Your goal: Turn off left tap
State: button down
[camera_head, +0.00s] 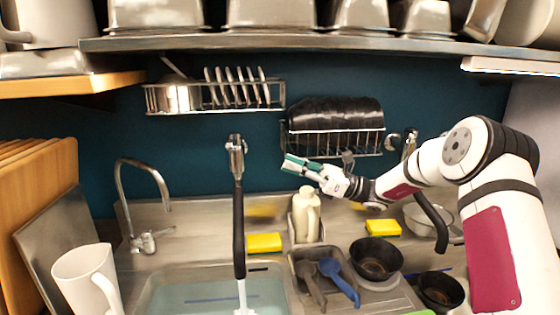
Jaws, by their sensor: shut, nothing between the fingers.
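A silver gooseneck tap (122,190) stands on the counter at the left, with a small lever at its base; I see no water at its outlet. A wall-mounted tap with a long black spout (239,220) hangs over the sink in the middle. A white stream of water (242,298) shows below its outlet. Another wall tap with a black spout (430,210) is at the right, partly behind my arm. My gripper (292,163), with green fingertips, is shut and empty. It points left, to the right of the middle tap's body and apart from it.
The sink (205,272) holds water. A cream bottle (306,215) stands below my gripper. Yellow sponges (264,242), dark bowls (376,262) and a blue scoop (338,280) lie around. A white jug (85,275) is front left.

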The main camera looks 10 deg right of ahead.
jog(key=p, duration=0.2)
send_near(233, 142)
jog(key=w+a, duration=0.3)
jog(key=a, duration=0.3)
jog(key=shift+w+r, duration=0.25)
jog(key=shift+r, duration=0.15)
jog(key=shift+s+a+p, duration=0.1)
jog(key=shift+p, duration=0.4)
jog(key=shift+s+a+m+t+p, duration=0.1)
jog(key=shift+a+m+t+p, duration=0.25)
jog(key=shift+t, duration=0.45)
jog(key=m+t+p, duration=0.1)
jog(key=a+m+t+h+p, duration=0.1)
jog(key=t, duration=0.1)
jog(key=a+m+t+h+p, duration=0.1)
jog(key=t+p, duration=0.1)
jog(key=shift+s+a+r, duration=0.15)
jog(key=shift+s, duration=0.2)
jog(key=shift+w+a+f+t, duration=0.1)
jog(key=shift+w+a+t, duration=0.1)
jog(key=shift+a, duration=0.15)
jog(key=shift+w+a+f+t, duration=0.1)
jog(key=shift+a+t, duration=0.1)
jog(key=shift+a, duration=0.55)
jog(key=shift+w, duration=0.1)
